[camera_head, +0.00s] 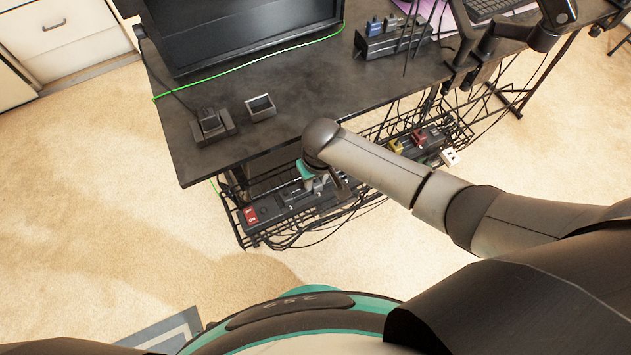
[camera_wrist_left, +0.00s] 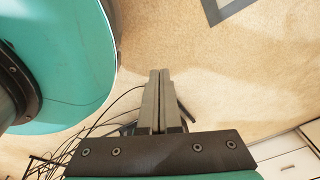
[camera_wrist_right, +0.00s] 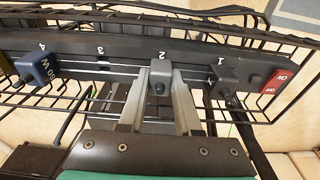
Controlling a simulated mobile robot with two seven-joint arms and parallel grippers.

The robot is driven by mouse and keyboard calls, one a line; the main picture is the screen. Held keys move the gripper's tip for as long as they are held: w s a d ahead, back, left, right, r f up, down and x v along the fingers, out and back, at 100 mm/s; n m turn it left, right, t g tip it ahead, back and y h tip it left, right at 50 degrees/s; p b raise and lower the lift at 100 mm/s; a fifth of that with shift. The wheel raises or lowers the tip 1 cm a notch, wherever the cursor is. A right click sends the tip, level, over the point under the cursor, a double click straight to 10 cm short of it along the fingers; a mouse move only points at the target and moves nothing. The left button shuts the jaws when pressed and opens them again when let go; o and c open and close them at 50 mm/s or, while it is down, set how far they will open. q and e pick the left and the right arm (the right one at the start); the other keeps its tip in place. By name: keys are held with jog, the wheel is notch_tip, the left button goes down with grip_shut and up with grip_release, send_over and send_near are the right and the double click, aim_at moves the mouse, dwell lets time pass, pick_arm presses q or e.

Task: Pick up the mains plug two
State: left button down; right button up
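Mains plug two (camera_wrist_right: 160,83) is a dark grey plug in the socket marked 2 of a black power strip (camera_wrist_right: 115,68), seen in the right wrist view. My right gripper (camera_wrist_right: 161,88) has its fingers apart, one on each side of this plug. I cannot tell whether they touch it. In the head view my right gripper (camera_head: 322,184) is at the strip in the wire basket under the desk, and the plug is hard to make out. My left gripper (camera_wrist_left: 157,76) is shut and empty, above the carpet.
A grey plug (camera_wrist_right: 229,76) at socket 1 and a blue plug (camera_wrist_right: 38,69) at socket 4 flank it. The red switch (camera_wrist_right: 277,82) is at the strip's end. The wire basket (camera_head: 245,240) and loose cables surround the strip. The desk (camera_head: 190,158) overhangs it.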

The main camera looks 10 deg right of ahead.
aim_at(316, 180)
grip_shut()
pick_arm(q)
jog(key=shift+s+d, duration=0.1)
jog(key=shift+s, duration=0.45)
pick_arm(e)
jog(key=shift+r, duration=0.1)
